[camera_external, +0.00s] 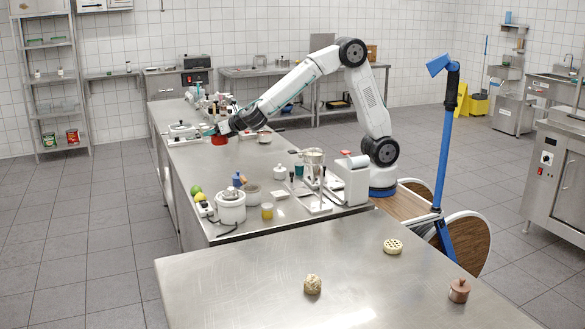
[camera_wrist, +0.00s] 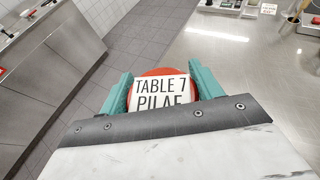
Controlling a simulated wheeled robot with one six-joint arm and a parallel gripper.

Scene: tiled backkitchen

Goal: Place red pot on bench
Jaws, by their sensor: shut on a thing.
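The red pot (camera_external: 219,140) is at the left side of the long steel bench (camera_external: 250,155) in the external view. My gripper (camera_external: 212,131) is over it, with its teal fingers around it. In the wrist view the red rim (camera_wrist: 160,72) shows between the two fingers of my gripper (camera_wrist: 162,90), shut on the pot. A white card reading "TABLE 7 PILAF" (camera_wrist: 161,92) covers most of the pot's top there. I cannot tell whether the pot touches the steel or hangs just above it. A second steel bench (camera_external: 300,285) stands in front.
A white cooker (camera_external: 231,207), an amber jar (camera_external: 267,211) and a scale (camera_external: 312,198) crowd the long bench's near end. More items stand beyond the pot. The front bench holds a dough ball (camera_external: 312,284), a holed disc (camera_external: 393,246) and a copper pot (camera_external: 459,290).

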